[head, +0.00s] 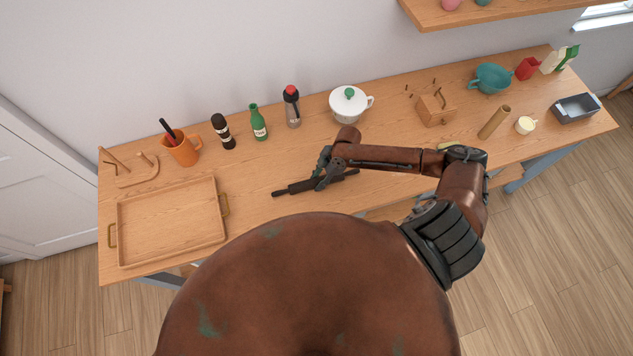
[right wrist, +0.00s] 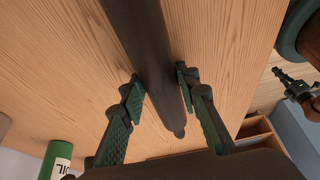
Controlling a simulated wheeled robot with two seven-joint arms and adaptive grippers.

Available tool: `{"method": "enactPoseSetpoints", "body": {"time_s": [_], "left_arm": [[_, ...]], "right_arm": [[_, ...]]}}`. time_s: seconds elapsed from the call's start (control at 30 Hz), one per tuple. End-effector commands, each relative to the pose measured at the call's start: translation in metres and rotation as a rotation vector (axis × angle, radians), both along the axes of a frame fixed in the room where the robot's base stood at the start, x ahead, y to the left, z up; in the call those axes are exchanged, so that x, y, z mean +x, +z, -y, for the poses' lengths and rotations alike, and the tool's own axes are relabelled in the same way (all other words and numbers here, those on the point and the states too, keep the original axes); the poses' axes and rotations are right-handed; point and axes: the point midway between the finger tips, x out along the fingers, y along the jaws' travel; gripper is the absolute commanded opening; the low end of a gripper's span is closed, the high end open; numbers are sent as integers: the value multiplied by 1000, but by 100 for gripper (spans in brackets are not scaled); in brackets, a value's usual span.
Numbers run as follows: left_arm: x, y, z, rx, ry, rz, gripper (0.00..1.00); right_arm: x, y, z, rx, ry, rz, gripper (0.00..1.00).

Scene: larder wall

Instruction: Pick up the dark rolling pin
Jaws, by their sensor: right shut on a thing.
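The dark rolling pin (head: 294,188) lies along the front middle of the wooden table, to the right of the tray. It also shows in the right wrist view (right wrist: 145,40), running between my green-padded fingers. My right gripper (head: 322,180) is shut on the pin around its middle and covers part of it. The right wrist view shows the two fingertips (right wrist: 160,85) on either side of the pin. I cannot tell whether the pin touches the table. A dark jointed part at the right edge of the right wrist view looks like my left gripper (right wrist: 298,88); its jaws are unclear.
A wooden tray (head: 120,238) lies at the left. My right arm hides table to the right. Table between tray and pin is clear.

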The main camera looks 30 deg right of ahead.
Motion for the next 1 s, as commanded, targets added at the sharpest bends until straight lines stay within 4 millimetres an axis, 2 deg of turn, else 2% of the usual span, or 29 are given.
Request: {"method": "enactPoseSetpoints", "body": {"time_s": [0.2,0.5,0.67,0.83,1.0], "left_arm": [[2,0,0,0,-1,2,0],[6,0,0,-1,-1,8,0],[6,-4,0,0,-1,8,0],[6,-17,0,0,-1,8,0],[6,-21,0,0,-1,8,0]], "right_arm": [[0,0,0,0,0,0,0],[1,1,0,0,-1,2,0],[1,8,1,0,1,4,0],[1,32,1,-1,4,7,0],[-32,68,-3,-2,4,3,0]]}}
